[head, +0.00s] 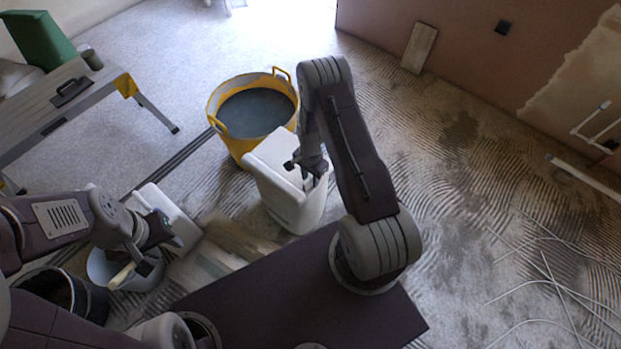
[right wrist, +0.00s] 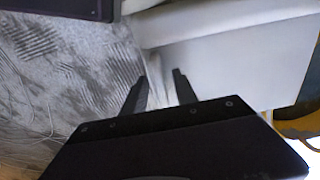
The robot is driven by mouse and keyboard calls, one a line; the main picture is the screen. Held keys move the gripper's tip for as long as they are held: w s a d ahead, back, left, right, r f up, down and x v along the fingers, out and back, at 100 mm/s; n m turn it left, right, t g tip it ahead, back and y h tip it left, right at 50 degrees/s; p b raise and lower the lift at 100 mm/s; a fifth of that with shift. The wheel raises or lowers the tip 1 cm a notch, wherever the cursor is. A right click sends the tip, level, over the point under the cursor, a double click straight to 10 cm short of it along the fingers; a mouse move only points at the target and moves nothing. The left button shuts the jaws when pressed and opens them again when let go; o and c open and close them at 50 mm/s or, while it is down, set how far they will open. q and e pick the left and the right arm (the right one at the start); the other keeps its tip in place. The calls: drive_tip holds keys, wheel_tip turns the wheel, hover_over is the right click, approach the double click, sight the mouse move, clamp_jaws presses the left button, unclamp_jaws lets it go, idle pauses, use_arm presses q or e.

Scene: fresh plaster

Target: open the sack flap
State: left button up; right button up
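A white, box-like sack (head: 295,205) stands upright on the floor in the middle of the head view. Its pale top (head: 268,154) looks closed, but I cannot make out the flap's edge. My right gripper (head: 305,172) is at the sack's right upper side, partly covering it. In the right wrist view the two dark fingers (right wrist: 160,90) are apart, with the sack's pale side (right wrist: 215,65) just beyond them. I cannot tell whether they touch it. My left gripper (head: 150,262) is over a grey-white bucket (head: 100,268) at the lower left; its fingers are unclear.
A yellow tub (head: 224,140) of grey material stands behind the sack. Another white container (head: 185,232) is near my left gripper. A dark bucket (head: 92,302) is at the lower left, a grey workbench (head: 100,85) at the left. Thin rods (head: 545,270) lie at right.

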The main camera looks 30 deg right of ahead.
clamp_jaws()
idle(1.4)
